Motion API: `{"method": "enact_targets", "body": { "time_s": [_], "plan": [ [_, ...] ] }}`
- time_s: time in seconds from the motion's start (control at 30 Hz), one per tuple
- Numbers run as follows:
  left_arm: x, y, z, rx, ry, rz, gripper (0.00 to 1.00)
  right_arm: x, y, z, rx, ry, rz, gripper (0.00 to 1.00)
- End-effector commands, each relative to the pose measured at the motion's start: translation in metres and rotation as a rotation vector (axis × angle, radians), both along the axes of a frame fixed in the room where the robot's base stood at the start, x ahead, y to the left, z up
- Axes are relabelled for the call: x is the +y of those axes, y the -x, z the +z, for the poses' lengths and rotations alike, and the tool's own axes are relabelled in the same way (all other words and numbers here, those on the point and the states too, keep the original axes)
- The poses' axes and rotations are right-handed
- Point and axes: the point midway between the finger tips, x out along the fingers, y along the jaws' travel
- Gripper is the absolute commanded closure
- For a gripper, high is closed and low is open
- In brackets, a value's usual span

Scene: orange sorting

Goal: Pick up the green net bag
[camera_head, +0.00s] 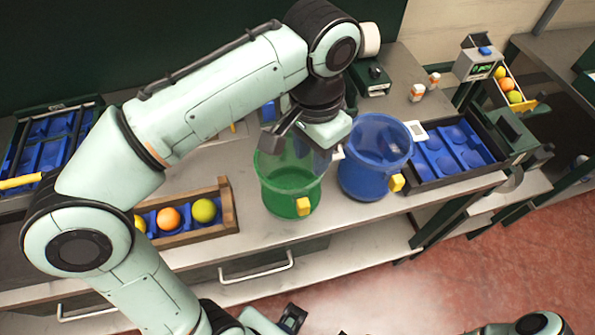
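The green net bag (290,191) is a see-through green, bucket-shaped bag with a yellow tag on its front. It stands upright on the grey counter, left of a similar blue bag (372,165). My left gripper (308,146) is above the green bag's mouth, at its rear right rim. The hand hides part of that rim. I cannot tell whether its fingers touch the bag or are closed. A dark part at the bottom edge looks like my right gripper (291,318), low and away from the counter; its fingers cannot be made out.
A wooden-sided tray (230,205) with oranges and a green fruit is left of the green bag. A blue-lined dark tray (493,165) is right of the blue bag. A scale (478,64) and a fruit box (525,98) stand at the back right. Bare counter lies before the bags.

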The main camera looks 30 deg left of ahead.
Motion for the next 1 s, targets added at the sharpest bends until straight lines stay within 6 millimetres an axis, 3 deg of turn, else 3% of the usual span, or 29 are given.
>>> {"method": "enact_targets", "body": {
  "time_s": [0.03,0.2,0.47,0.77,1.0],
  "plan": [
    [0.000,0.001,-0.015,0.006,-0.002,0.001,0.64,0.000,0.003,-0.007,0.004,0.000,-0.001,0.57],
    [0.000,0.000,-0.044,0.004,0.000,0.000,0.64,0.000,0.006,-0.016,0.007,0.000,-0.001,0.57],
    [-0.002,-0.001,-0.063,0.002,0.000,-0.001,0.64,0.000,0.007,-0.020,0.008,0.001,0.000,0.57],
    [-0.006,-0.005,-0.105,0.003,-0.001,0.001,0.64,0.000,0.009,-0.029,0.011,0.001,0.000,0.57],
    [-0.007,-0.005,-0.109,0.000,0.001,0.000,0.64,0.000,0.009,-0.029,0.011,0.001,0.000,0.57]
  ]
}}
